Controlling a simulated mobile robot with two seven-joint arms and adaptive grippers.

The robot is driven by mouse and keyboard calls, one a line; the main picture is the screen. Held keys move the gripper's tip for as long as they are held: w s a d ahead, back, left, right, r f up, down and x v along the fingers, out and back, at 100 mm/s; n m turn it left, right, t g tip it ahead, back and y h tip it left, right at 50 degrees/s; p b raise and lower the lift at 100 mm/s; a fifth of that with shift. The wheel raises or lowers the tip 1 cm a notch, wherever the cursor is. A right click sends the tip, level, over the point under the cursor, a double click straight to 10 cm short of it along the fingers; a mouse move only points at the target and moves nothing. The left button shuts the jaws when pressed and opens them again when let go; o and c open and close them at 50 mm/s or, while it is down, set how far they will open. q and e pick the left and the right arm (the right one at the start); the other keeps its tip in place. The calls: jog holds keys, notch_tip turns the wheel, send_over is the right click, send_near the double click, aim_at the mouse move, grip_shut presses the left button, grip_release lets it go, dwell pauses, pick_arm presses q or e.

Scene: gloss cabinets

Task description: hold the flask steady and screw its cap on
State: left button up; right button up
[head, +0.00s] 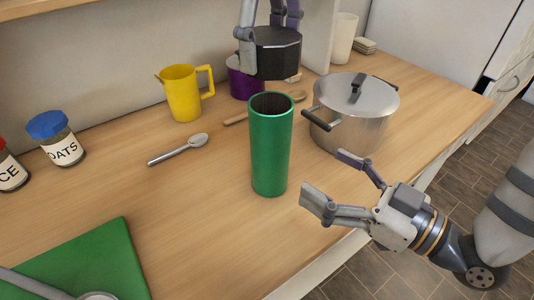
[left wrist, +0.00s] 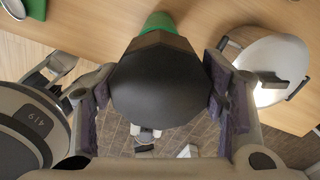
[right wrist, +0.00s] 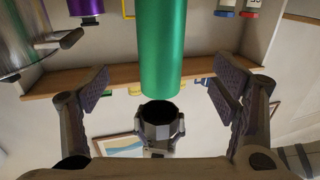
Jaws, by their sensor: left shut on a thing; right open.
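The green flask (head: 270,145) stands upright and open-topped on the wooden counter. My left gripper (head: 268,35) is shut on the black faceted cap (head: 276,55), holding it above the flask's mouth with a gap between. In the left wrist view the cap (left wrist: 155,88) sits between the fingers and hides most of the flask (left wrist: 158,22). My right gripper (head: 340,183) is open and empty to the right of the flask, apart from it. In the right wrist view the flask (right wrist: 162,45) and cap (right wrist: 158,120) appear between the spread fingers (right wrist: 160,92).
A steel pot (head: 352,115) stands close behind and right of the flask. A green board (head: 95,260) is front left.

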aim_at(285, 152)
pick_arm(q)
jog(key=shift+s, duration=0.1)
pick_arm(e)
jog(key=shift+s+d, duration=0.1)
jog(key=shift+s, duration=0.05)
jog(key=x, duration=1.2)
jog(key=c, duration=1.8)
pick_arm(q)
jog(key=shift+f, duration=2.45)
